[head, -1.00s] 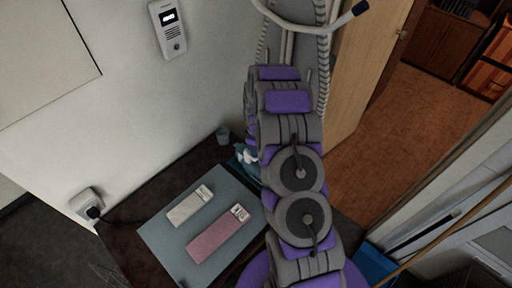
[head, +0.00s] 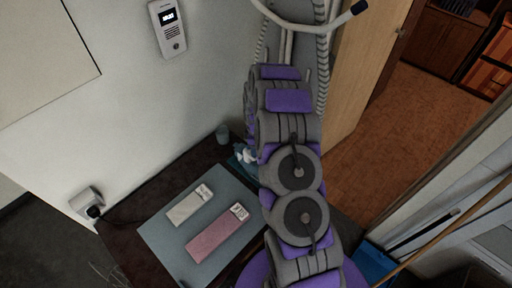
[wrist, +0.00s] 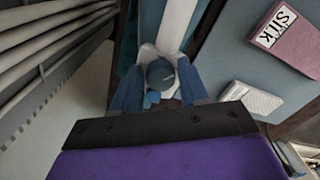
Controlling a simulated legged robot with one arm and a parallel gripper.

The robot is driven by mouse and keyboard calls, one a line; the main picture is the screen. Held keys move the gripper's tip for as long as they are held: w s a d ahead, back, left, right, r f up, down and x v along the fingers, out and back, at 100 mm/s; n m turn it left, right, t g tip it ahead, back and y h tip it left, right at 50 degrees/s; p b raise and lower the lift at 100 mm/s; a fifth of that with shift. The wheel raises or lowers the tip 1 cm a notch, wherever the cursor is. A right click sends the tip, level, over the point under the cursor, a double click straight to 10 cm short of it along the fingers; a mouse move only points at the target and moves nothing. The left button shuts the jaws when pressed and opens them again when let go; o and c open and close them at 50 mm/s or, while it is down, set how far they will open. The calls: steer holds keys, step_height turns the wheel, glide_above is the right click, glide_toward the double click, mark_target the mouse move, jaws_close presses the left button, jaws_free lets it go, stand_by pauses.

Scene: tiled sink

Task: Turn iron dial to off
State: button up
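The iron's round blue-grey dial (wrist: 160,75) shows in the wrist view, with a small light-blue part at its lower edge. White parts of the iron (wrist: 148,53) show around and above it. My gripper (wrist: 160,88) has its two blue fingers spread, one on each side of the dial. I cannot tell whether either finger touches it. In the head view, only a small blue-and-white part of the iron (head: 243,155) shows beside my arm, which hides the rest. My gripper is hidden there.
A grey-blue mat (head: 160,235) lies on the dark table (head: 118,238), with a pink box (head: 217,233) and a white box (head: 188,206) on it. A small cup (head: 222,134) stands near the wall. A plugged socket (head: 88,203) is at left. White ribbed bars (wrist: 45,50) are left in the wrist view.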

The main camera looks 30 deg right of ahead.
steer(key=o, duration=0.3)
step_height(320, 180, up, 17)
steer(key=p, duration=0.1)
steer(key=shift+r, duration=0.15)
stand_by(0.4)
steer(key=shift+w+d, duration=0.1)
